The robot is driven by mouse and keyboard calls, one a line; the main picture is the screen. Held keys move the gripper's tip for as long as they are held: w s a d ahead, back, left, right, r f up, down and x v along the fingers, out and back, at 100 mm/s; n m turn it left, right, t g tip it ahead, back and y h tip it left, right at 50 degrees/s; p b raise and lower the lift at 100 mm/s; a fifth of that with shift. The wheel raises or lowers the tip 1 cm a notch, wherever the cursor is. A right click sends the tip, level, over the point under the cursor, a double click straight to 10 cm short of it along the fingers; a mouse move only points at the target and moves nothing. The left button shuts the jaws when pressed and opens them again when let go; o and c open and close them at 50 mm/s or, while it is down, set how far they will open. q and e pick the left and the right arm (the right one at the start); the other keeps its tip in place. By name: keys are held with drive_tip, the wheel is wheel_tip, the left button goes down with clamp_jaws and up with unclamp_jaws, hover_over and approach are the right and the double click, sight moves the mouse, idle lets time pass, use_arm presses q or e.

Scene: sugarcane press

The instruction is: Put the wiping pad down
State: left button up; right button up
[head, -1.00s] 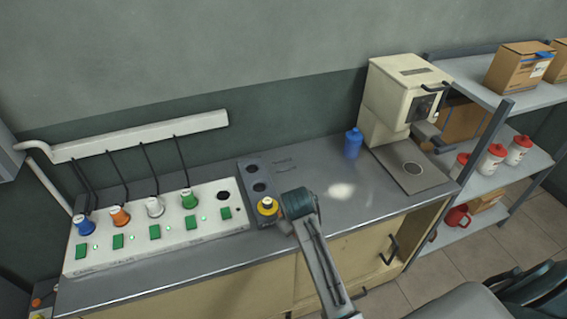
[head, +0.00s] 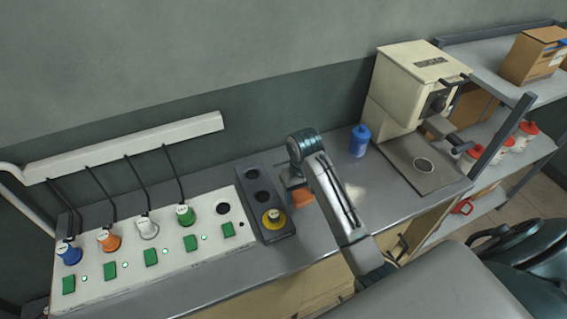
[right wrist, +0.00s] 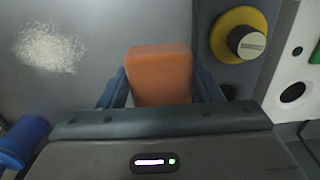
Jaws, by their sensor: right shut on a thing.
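The wiping pad is an orange block (right wrist: 160,75), held between the blue fingers of my right gripper (right wrist: 160,88) in the right wrist view. In the head view, the pad (head: 301,196) shows below my right gripper (head: 296,180), over the counter just right of the grey holder. I cannot tell whether the pad touches the counter. My arm hides part of the counter behind it. My left gripper is in neither view.
The grey holder (head: 257,172) carries a yellow-ringed knob (head: 273,218) close to the pad. A pale powdery patch (right wrist: 48,47) lies on the metal counter. A blue bottle (head: 360,141) stands by the cream machine (head: 415,85). A white panel with plugs (head: 130,282) is left.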

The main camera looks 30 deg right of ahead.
drive_tip(key=shift+s+r, duration=0.25)
drive_tip(key=shift+s, duration=0.15)
drive_tip(key=w+b, duration=0.2)
drive_tip(key=w, duration=0.1)
drive_tip(key=w+d+f+b, duration=0.1)
drive_tip(key=w+b, duration=0.1)
drive_tip(key=w, duration=0.1)
drive_tip(key=w+d+f+b, duration=0.1)
drive_tip(key=w+b, duration=0.1)
drive_tip(key=w, duration=0.1)
drive_tip(key=shift+w+d, duration=0.2)
drive_tip(key=shift+w, duration=0.15)
drive_tip(key=w, duration=0.2)
drive_tip(key=w+d+b, duration=0.1)
drive_tip(key=w, duration=0.1)
drive_tip(key=shift+r, duration=0.15)
drive_tip(key=shift+w+d, duration=0.15)
drive_tip(key=shift+w, duration=0.25)
drive_tip(key=shift+w+d+f+p, duration=0.15)
drive_tip(key=shift+w+f+p, duration=0.6)
drive_tip(key=shift+p, duration=0.4)
drive_tip(key=shift+f+p, duration=0.5)
drive_tip(key=shift+f, duration=0.2)
drive_tip(key=shift+s+f, duration=0.1)
drive_tip(key=shift+f, duration=0.1)
drive_tip(key=o, duration=0.9)
